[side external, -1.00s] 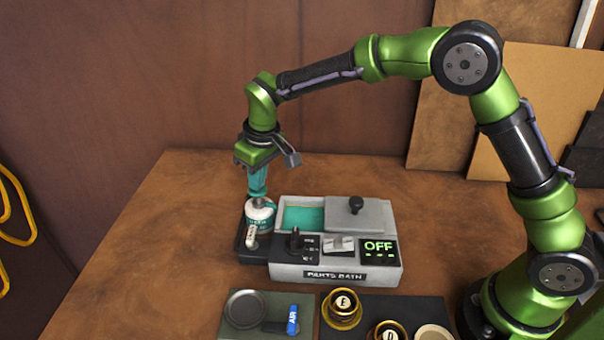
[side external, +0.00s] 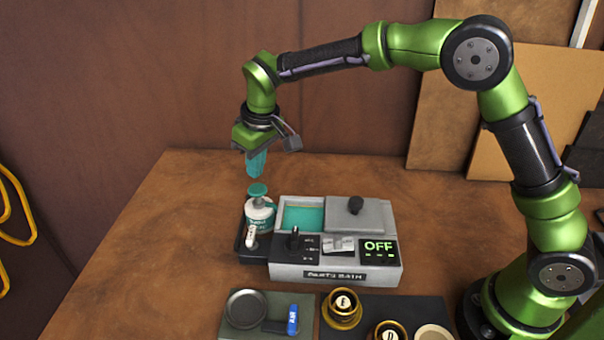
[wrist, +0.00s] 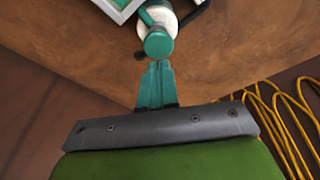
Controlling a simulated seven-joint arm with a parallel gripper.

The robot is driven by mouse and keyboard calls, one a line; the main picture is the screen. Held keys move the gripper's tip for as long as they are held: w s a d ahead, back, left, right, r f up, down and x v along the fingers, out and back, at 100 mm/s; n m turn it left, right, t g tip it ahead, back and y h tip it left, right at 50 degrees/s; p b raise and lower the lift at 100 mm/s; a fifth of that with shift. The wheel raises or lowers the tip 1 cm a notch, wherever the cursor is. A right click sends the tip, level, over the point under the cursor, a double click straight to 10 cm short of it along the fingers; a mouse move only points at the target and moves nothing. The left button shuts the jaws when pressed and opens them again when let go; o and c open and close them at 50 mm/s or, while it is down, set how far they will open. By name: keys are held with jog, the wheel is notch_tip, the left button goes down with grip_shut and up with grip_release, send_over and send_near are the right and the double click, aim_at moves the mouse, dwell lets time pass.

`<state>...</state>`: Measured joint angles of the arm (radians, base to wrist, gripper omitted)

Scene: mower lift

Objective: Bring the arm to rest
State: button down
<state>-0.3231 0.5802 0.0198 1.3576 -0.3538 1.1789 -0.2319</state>
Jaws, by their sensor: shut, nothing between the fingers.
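My gripper (side external: 256,174) has teal fingers closed together with nothing between them. It hangs pointing down just above a white bottle (side external: 259,216) with a teal top (side external: 258,190), with a small gap between. In the wrist view, the closed fingertips (wrist: 158,66) are just below the bottle's round teal cap (wrist: 158,44). My arm reaches across from the right, its wrist bent downward.
The bottle stands in a dark tray (side external: 243,254) beside the grey parts bath (side external: 335,264), whose display reads OFF. Brass cups (side external: 342,308) sit in front. Yellow cables (side external: 14,215) hang at the left. The table's left side is clear.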

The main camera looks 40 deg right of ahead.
jog(key=shift+f, duration=0.25)
jog(key=s+d+r+m+t, duration=0.1)
jog(key=s+d+r+m, duration=0.1)
jog(key=s, duration=0.7)
jog(key=s+d+r+m+t+y, duration=0.1)
jog(key=s+d+r+m+t, duration=0.1)
jog(key=s+d+r, duration=0.2)
jog(key=s+d+r+m+t, duration=0.1)
jog(key=s+d+r+m, duration=0.2)
jog(key=s+d, duration=0.5)
jog(key=s+r, duration=0.1)
jog(key=s, duration=0.4)
jog(key=shift+s+t, duration=0.4)
